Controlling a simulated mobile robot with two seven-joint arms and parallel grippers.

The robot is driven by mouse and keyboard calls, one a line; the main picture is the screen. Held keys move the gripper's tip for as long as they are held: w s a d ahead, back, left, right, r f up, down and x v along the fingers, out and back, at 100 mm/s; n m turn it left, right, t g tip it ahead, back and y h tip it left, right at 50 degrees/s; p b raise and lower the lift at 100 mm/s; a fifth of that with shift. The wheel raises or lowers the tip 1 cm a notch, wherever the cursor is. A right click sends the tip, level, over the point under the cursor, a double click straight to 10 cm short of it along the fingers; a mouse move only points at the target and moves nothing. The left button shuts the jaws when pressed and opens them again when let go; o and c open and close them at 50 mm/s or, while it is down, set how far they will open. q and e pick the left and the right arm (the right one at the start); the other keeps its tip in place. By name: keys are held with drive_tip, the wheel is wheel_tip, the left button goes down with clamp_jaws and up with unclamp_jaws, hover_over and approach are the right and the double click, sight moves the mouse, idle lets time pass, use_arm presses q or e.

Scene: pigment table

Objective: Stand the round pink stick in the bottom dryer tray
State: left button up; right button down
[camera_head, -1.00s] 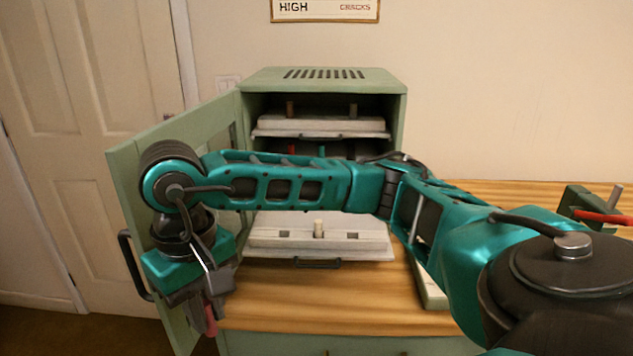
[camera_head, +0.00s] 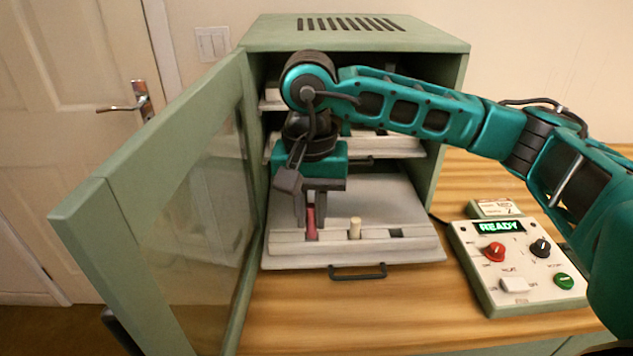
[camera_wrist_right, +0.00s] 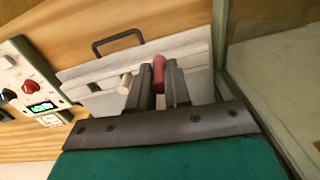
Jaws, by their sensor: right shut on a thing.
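The round pink stick (camera_head: 311,224) is upright between the fingers of my right gripper (camera_head: 312,208). It also shows in the wrist view (camera_wrist_right: 158,70), gripped near the tray's rack. The bottom dryer tray (camera_head: 405,256) is pulled out, with a pale slotted rack on it. The stick's lower end is at the rack's left slot; I cannot tell how deep it sits. A cream stick (camera_head: 355,228) stands in the middle slot, and the right slot (camera_head: 396,233) is empty. My left gripper is not in view.
The green dryer door (camera_head: 150,215) stands open at the left, close to my right gripper. The upper trays (camera_head: 400,148) are partly behind my arm. A control box (camera_head: 515,262) reading READY stands on the wooden top at the right. The tray has a dark handle (camera_head: 357,272).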

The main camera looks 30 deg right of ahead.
drive_tip(key=shift+w+d+f+m+b, duration=0.4)
drive_tip(key=shift+w+m, duration=0.2)
drive_tip(key=shift+m, duration=0.4)
drive_tip(key=shift+w+d+f+m+b, duration=0.3)
drive_tip(key=shift+w+f+m, duration=0.25)
drive_tip(key=shift+m, duration=0.45)
drive_tip(key=shift+w+d+f+m+b, duration=0.4)
drive_tip(key=shift+w+m, duration=0.2)
drive_tip(key=shift+m, duration=0.4)
drive_tip(key=shift+f, duration=0.35)
use_arm(q)
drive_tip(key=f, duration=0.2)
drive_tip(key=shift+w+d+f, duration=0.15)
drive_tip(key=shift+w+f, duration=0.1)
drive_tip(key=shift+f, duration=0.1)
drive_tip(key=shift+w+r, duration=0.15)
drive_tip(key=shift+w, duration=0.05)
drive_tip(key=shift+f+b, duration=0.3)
drive_tip(key=shift+b, duration=0.1)
use_arm(e)
drive_tip(key=shift+a+f, duration=0.1)
drive_tip(key=shift+f, duration=0.1)
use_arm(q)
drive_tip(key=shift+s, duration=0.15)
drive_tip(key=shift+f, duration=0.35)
